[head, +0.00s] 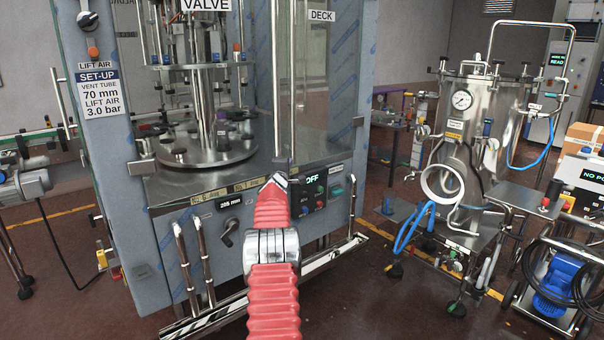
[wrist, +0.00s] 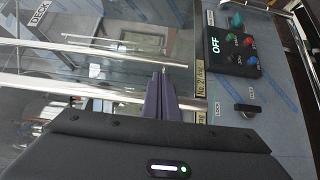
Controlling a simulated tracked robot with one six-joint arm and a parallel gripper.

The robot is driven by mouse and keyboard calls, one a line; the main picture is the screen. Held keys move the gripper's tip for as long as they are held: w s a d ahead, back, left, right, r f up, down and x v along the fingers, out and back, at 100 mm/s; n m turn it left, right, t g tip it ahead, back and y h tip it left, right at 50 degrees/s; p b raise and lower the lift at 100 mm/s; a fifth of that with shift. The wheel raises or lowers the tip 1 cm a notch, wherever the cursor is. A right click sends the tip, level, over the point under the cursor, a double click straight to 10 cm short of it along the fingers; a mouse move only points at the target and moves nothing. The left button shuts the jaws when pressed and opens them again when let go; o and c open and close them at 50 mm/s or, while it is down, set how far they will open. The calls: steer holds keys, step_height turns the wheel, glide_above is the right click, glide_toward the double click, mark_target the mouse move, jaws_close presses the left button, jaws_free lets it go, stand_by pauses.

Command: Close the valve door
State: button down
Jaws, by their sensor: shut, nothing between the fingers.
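The VALVE label (head: 205,5) is at the top edge of the head view, at the front of the filling machine. The valve door's edges and how far it stands open I cannot tell. A DECK label (head: 321,15) sits on the clear panel right of the upright post; it also shows rotated in the wrist view (wrist: 38,14). My gripper (head: 280,180) is shut and empty, low at the machine's front near that post and the control panel. In the wrist view my fingertips (wrist: 160,76) are close to shiny rails; contact is unclear.
A control panel (head: 313,192) reading OFF is just right of my gripper, with a black rotary handle (head: 228,233) below left. Chrome bars (head: 187,262) stick out in front. A pressure tank (head: 468,120) with hoses stands right.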

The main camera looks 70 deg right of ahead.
steer(key=s+a, duration=0.5)
steer(key=s, duration=0.3)
steer(key=shift+s+a, duration=0.15)
steer(key=shift+a, duration=0.2)
stand_by(0.3)
